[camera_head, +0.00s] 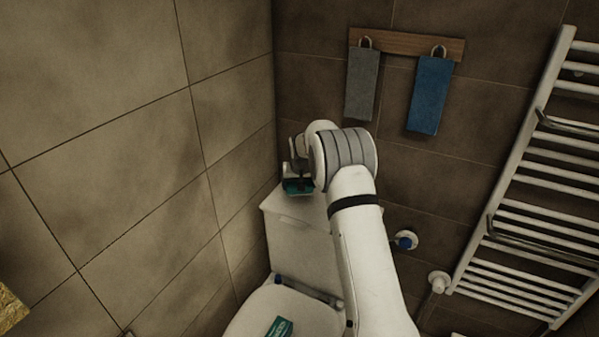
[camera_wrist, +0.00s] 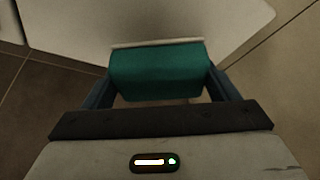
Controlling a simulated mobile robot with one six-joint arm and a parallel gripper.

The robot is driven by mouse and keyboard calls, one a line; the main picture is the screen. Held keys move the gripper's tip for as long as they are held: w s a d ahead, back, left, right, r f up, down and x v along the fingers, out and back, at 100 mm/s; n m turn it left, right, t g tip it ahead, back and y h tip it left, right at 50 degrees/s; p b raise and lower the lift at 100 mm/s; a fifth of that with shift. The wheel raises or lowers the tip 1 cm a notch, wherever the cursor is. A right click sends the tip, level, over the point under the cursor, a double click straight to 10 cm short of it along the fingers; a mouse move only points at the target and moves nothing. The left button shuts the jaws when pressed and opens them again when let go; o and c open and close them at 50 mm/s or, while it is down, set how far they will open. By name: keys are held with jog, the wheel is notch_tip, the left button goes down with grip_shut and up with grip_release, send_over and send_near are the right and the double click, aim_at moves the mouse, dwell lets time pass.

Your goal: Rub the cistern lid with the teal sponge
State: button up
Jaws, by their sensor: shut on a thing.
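The teal sponge (camera_head: 297,187) is at the back left part of the white cistern lid (camera_head: 303,211). In the wrist view the sponge (camera_wrist: 157,72) sits between the two fingers of my gripper (camera_wrist: 158,82), which is shut on it. A thin pale edge shows along the sponge's far side. My gripper (camera_head: 298,180) is over the lid in the head view, partly hidden by my own arm. The sponge is low over the lid or on it; I cannot tell whether they touch. My arm hides the right part of the lid.
The closed white toilet (camera_head: 253,318) stands in front of the cistern, with a teal and white item (camera_head: 279,327) on it. Tiled wall is close on the left. A grey towel (camera_head: 362,85) and a blue towel (camera_head: 430,95) hang behind. A white towel radiator (camera_head: 530,215) is at right.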

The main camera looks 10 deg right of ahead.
jog(key=shift+r+p, duration=0.8)
jog(key=shift+r, duration=1.45)
jog(key=shift+f, duration=0.1)
